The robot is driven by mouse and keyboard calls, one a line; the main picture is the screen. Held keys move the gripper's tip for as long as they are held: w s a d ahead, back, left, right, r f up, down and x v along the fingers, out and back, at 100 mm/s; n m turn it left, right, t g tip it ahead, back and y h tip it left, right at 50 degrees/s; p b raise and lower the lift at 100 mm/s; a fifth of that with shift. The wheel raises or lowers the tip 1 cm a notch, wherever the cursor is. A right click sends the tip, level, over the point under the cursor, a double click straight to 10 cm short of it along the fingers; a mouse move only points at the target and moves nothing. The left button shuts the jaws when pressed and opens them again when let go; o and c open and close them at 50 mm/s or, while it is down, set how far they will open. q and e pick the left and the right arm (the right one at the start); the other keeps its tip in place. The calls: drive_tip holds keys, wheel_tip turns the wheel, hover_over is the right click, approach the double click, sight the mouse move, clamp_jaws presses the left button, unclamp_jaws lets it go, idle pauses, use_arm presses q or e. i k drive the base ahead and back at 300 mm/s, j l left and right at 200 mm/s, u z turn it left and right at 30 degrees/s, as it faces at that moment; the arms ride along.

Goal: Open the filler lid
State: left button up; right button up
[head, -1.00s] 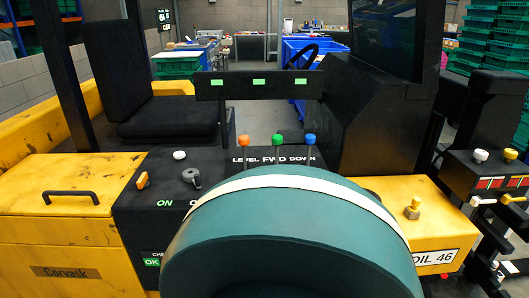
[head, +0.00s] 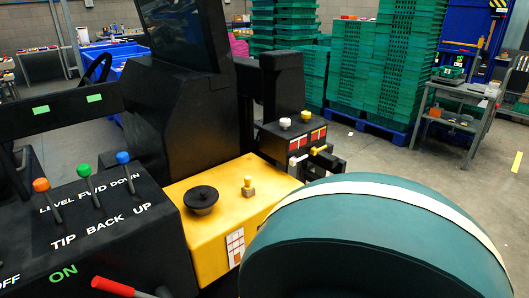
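A black round cap with a raised centre knob (head: 201,199) sits on top of the yellow housing (head: 214,237) of the vehicle in the head view. It looks like the filler lid, and it sits flat on the housing. A small yellow knob (head: 248,187) stands on the same top, to the right of and behind the cap. Neither of my grippers shows in the head view, and nothing touches the cap.
A large teal rounded form with a white band (head: 375,245) fills the lower right and hides part of the housing. Coloured levers (head: 88,180) and a red-handled lever (head: 112,287) stand on the left. A control box (head: 290,136) stands behind. Stacked green crates (head: 360,70) are farther back.

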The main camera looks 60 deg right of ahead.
sight(199, 197)
drive_tip(key=z, duration=1.55)
